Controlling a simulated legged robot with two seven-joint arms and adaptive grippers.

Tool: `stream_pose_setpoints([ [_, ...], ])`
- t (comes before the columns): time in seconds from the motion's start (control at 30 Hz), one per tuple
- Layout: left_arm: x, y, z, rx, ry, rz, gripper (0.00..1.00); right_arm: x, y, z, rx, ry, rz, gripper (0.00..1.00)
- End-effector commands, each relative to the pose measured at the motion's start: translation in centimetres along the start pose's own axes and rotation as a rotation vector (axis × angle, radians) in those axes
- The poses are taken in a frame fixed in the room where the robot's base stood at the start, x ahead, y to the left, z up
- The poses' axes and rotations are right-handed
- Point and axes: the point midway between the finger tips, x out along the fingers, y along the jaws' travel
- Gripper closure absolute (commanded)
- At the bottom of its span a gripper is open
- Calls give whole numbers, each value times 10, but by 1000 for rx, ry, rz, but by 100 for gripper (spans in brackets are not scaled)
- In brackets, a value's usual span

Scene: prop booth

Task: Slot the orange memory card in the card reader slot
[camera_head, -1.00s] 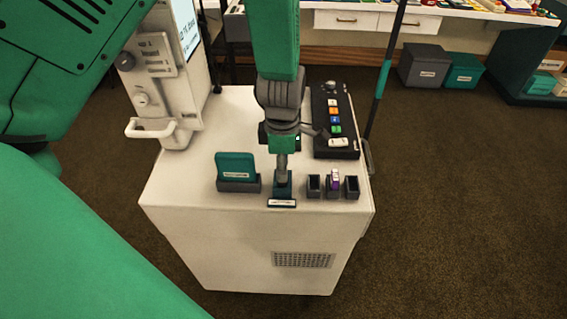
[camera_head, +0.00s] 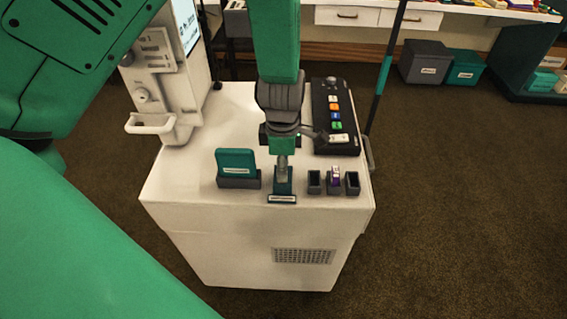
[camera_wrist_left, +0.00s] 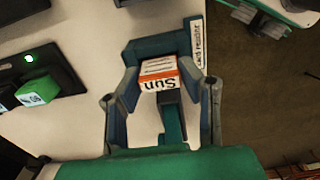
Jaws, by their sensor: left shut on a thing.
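The dark teal card reader (camera_head: 281,198) stands near the front edge of the white cabinet. Its "card reader" label shows in the left wrist view (camera_wrist_left: 197,42). The orange memory card (camera_wrist_left: 158,74), white with an orange stripe and "Sun" lettering, is between the fingers of my left gripper (camera_wrist_left: 166,92), right over the reader. My left gripper, also in the head view (camera_head: 283,174), points down at the reader and is shut on the card. The card's lower part is hidden, so I cannot tell how deep it sits in the slot. My right gripper is not in view.
A teal card in a grey holder (camera_head: 237,168) stands left of the reader. Several small dark holders (camera_head: 314,182) stand to its right, one with a purple item (camera_head: 335,175). A black button panel (camera_head: 334,110) lies behind; a white machine (camera_head: 165,85) stands at back left.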

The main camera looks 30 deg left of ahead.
Motion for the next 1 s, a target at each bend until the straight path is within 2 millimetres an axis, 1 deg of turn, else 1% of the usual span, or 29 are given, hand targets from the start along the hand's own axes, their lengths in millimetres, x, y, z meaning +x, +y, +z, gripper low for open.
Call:
stream_pose_setpoints([
  [0.13,4,0,0,0,-1,1,93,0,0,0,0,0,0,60],
  [0.47,4,0,0,0,-1,1,93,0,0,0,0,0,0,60],
  [0.5,4,0,0,0,-1,1,53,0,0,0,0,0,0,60],
  [0.53,4,0,0,0,-1,1,43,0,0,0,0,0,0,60],
  [0.87,3,0,0,0,-1,1,43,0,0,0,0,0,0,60],
  [1.0,-2,0,0,0,0,1,43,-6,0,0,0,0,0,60],
])
